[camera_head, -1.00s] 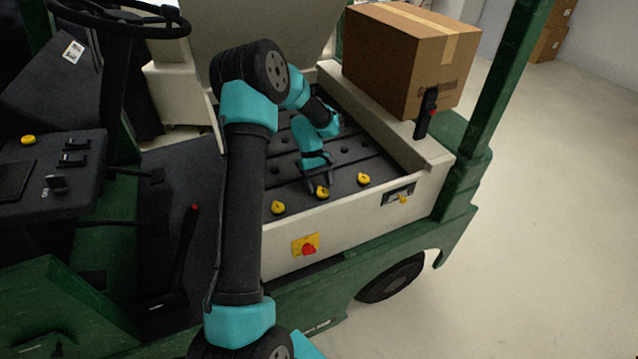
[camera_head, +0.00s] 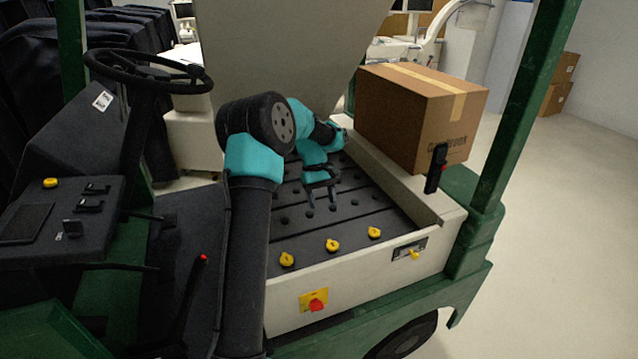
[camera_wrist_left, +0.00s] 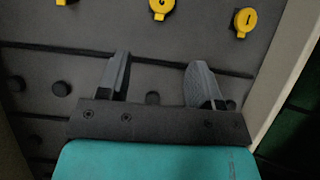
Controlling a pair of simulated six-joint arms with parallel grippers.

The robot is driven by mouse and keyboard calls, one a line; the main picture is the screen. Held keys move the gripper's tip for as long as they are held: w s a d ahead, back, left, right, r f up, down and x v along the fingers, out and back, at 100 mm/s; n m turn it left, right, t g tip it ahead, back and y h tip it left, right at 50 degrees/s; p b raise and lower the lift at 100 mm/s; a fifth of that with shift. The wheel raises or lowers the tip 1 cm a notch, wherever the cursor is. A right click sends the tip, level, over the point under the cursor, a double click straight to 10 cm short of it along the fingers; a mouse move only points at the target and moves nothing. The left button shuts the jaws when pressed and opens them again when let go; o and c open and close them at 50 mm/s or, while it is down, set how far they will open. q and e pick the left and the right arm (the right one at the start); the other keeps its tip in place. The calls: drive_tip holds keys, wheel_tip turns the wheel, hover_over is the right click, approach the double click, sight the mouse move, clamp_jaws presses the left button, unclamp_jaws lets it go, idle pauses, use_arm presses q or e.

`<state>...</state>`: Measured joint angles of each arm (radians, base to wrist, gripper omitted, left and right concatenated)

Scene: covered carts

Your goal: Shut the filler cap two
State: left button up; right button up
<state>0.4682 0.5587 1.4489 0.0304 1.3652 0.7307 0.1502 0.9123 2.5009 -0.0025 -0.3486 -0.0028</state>
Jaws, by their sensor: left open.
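Three yellow filler caps stand in a row along the near edge of the dark battery top (camera_head: 345,212): left cap (camera_head: 287,259), middle cap (camera_head: 332,245) and right cap (camera_head: 374,233). Any numbers on them are too small to read. My left gripper (camera_head: 322,208) is open and empty, over the battery top behind the middle cap and apart from it. In the left wrist view, its two fingers (camera_wrist_left: 154,80) point toward the row with nothing between them. The middle cap (camera_wrist_left: 161,8) is near the top edge there. My right gripper is not in view.
A light raised lid (camera_head: 290,60) stands behind the battery bay. A cardboard box (camera_head: 415,115) sits on its right rim. A red knob (camera_head: 317,305) and a yellow-handled connector (camera_head: 410,250) are on the near wall. A steering wheel (camera_head: 148,72) is at left.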

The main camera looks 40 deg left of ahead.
use_arm(q)
drive_tip(key=v, duration=0.5)
drive_tip(key=shift+a+r, duration=0.1)
drive_tip(key=shift+r, duration=0.1)
drive_tip(key=w+d+f+m+t+y, duration=0.15)
drive_tip(key=w+d+m, duration=0.25)
drive_tip(key=d, duration=0.8)
drive_tip(key=w+d+f+m+t, duration=0.3)
drive_tip(key=d+m, duration=0.2)
drive_tip(key=d, duration=0.7)
drive_tip(key=w+d+f+m+t+y, duration=0.1)
drive_tip(key=w+d+f+m+t, duration=0.2)
drive_tip(key=d, duration=0.8)
drive_tip(key=s+d+f+m+g, duration=0.25)
drive_tip(key=s+f, duration=0.65)
drive_tip(key=f, duration=0.5)
drive_tip(key=s+a+f+n+g, duration=0.1)
drive_tip(key=s+f, duration=0.4)
drive_tip(key=s, duration=0.4)
drive_tip(key=s+a+f+n, duration=0.2)
drive_tip(key=s+f, duration=0.4)
drive_tip(key=s, duration=0.3)
drive_tip(key=shift+s+g+h, duration=0.35)
drive_tip(key=shift+g, duration=0.05)
